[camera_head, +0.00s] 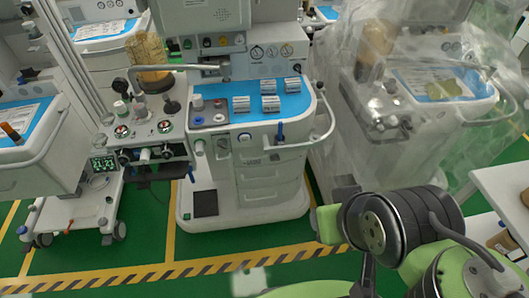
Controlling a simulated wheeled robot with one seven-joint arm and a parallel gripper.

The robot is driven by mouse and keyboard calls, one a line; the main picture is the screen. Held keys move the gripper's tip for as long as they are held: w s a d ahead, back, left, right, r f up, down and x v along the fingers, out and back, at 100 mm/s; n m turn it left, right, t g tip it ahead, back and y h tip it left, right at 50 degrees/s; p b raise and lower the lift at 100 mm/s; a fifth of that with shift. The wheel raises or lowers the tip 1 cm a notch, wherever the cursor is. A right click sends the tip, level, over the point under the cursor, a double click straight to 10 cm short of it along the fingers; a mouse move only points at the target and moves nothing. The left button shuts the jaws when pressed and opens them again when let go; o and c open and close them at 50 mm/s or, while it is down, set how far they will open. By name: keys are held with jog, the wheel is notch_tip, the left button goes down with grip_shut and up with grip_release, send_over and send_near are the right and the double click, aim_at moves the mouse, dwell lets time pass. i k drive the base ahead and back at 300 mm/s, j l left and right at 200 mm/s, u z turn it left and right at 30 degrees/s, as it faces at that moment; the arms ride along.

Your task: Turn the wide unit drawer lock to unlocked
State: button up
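A wide white anaesthesia unit (246,150) with a blue worktop (293,105) stands at the centre. Its front has stacked drawers (270,185) that look shut. A small upright blue piece (280,132) sits at the front edge above the drawers. I cannot tell whether this is the drawer lock, and no lock position can be read. My green and black arm comes in at the lower right, in front of and to the right of the unit. My gripper cannot be made out, and nothing held is visible.
A plastic-draped unit (425,110) stands close on the right. A trolley with gauges and knobs (145,130) stands left of the wide unit. A curved white rail (326,128) juts from its right side. Green floor with a striped yellow-black line (150,275) is open in front.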

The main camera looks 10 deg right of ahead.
aim_at(273, 156)
jog(key=i+j, duration=1.05)
jog(key=j, duration=0.15)
jog(key=l+z, duration=0.05)
